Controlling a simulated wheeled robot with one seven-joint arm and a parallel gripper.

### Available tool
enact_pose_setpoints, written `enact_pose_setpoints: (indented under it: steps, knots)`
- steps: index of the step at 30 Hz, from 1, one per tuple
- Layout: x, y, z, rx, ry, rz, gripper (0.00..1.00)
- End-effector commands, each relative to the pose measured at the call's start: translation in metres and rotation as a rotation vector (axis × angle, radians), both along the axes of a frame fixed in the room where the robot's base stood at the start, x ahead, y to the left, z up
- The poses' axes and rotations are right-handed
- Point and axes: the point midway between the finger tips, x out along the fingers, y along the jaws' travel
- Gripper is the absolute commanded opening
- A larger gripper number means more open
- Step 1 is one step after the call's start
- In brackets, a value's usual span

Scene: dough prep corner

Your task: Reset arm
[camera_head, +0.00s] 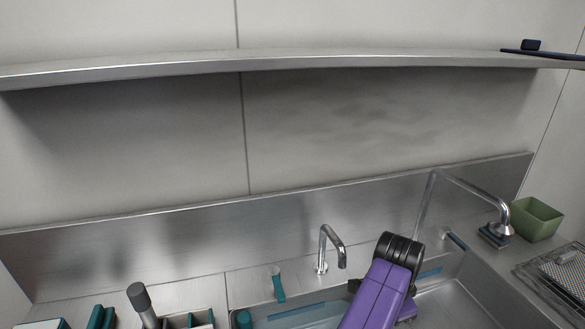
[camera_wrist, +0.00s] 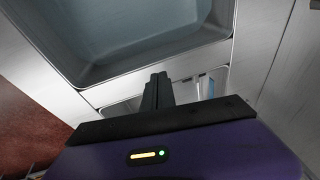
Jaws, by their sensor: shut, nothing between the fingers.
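My gripper (camera_wrist: 158,88) shows in the wrist view as two dark fingers pressed together, with nothing between them. It points toward the rim of a grey basin (camera_wrist: 90,77), and a smaller light compartment lies behind and beside the fingers. I cannot tell how far the fingertips are from these surfaces. In the head view my purple arm, with a black joint, reaches up over the sink (camera_head: 450,305). The fingers cannot be made out in that view.
A small curved tap (camera_head: 328,246) and a tall tap (camera_head: 465,185) stand behind the sink. A green bin (camera_head: 537,218) and a wire rack (camera_head: 568,275) are at right. A steel shelf (camera_head: 250,64) spans above. Teal and dark items crowd the lower left.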

Motion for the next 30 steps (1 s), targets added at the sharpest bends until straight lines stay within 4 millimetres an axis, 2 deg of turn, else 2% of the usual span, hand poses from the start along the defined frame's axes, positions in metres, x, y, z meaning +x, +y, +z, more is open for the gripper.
enact_pose_setpoints:
  steps: [1, 3, 6, 9, 13, 18, 21, 26, 30]
  knots:
    - [-0.005, -0.04, -0.009, -0.087, -0.026, 0.001, 0.0]
    - [-0.008, -0.085, -0.01, -0.196, -0.071, 0.022, 0.0]
    - [-0.014, -0.14, -0.007, -0.348, -0.126, 0.066, 0.0]
    - [-0.022, -0.184, 0.0, -0.496, -0.173, 0.127, 0.0]
    - [-0.036, -0.225, 0.01, -0.67, -0.219, 0.23, 0.0]
    - [-0.058, -0.251, 0.019, -0.867, -0.266, 0.395, 0.0]
    - [-0.072, -0.253, 0.02, -0.958, -0.291, 0.505, 0.0]
    - [-0.102, -0.239, 0.012, -1.064, -0.33, 0.692, 0.0]
    - [-0.136, -0.214, -0.001, -1.114, -0.371, 0.852, 0.0]
